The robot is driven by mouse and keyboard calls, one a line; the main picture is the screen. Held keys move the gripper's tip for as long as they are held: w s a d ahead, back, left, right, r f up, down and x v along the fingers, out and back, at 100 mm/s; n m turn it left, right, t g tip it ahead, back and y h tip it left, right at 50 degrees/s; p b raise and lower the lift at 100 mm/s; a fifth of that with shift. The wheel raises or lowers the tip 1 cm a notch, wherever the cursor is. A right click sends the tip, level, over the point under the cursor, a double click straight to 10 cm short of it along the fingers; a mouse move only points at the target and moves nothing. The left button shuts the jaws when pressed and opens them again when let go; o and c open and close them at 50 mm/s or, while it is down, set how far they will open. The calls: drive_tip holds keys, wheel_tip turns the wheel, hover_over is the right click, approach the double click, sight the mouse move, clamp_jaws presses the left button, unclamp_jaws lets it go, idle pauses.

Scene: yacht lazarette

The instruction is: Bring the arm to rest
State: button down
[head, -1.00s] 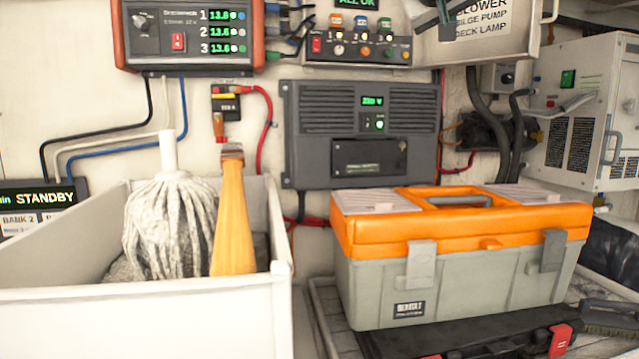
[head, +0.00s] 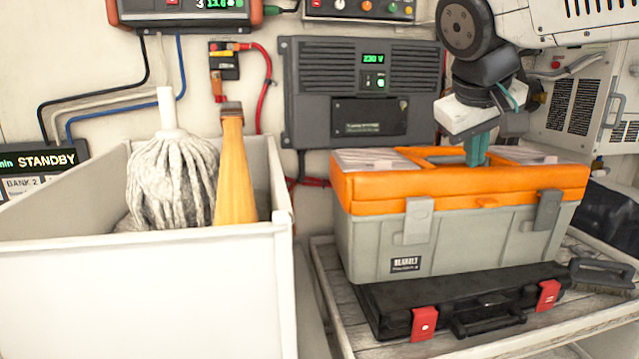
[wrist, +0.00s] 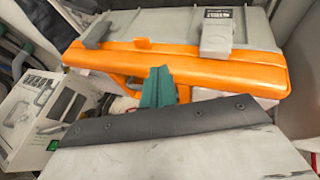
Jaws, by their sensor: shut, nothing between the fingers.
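My gripper (head: 477,150) is in the head view at the right, with teal fingers pointing down at the top of an orange-lidded grey toolbox (head: 375,235). The fingers are together with nothing seen between them. They overlap the lid near its handle opening; I cannot tell whether they touch it. In the wrist view the teal fingers (wrist: 157,88) show in front of the orange lid (wrist: 190,68), their tips close to it. My arm comes in from the upper right.
The toolbox stands on a black case (head: 385,300) with red latches, on a slatted shelf (head: 575,325). A brush (head: 600,275) lies at right. A white bin (head: 140,290) holds a mop (head: 172,180) and an orange-yellow handled tool (head: 234,180). A grey inverter (head: 360,95) is on the wall.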

drive_tip(key=s+d+f+m+g+y, duration=0.1)
drive_tip(key=s+f+g, duration=0.1)
drive_tip(key=s+f, duration=0.7)
drive_tip(key=s+d+f+m+g+y, duration=0.1)
drive_tip(key=s+f+g+y, duration=0.1)
drive_tip(key=s+f, duration=0.8)
drive_tip(key=s, duration=0.3)
drive_tip(key=shift+s+d+y, duration=0.3)
drive_tip(key=shift+s+d, duration=0.05)
drive_tip(key=shift+s, duration=0.05)
drive_tip(key=shift+f, duration=0.1)
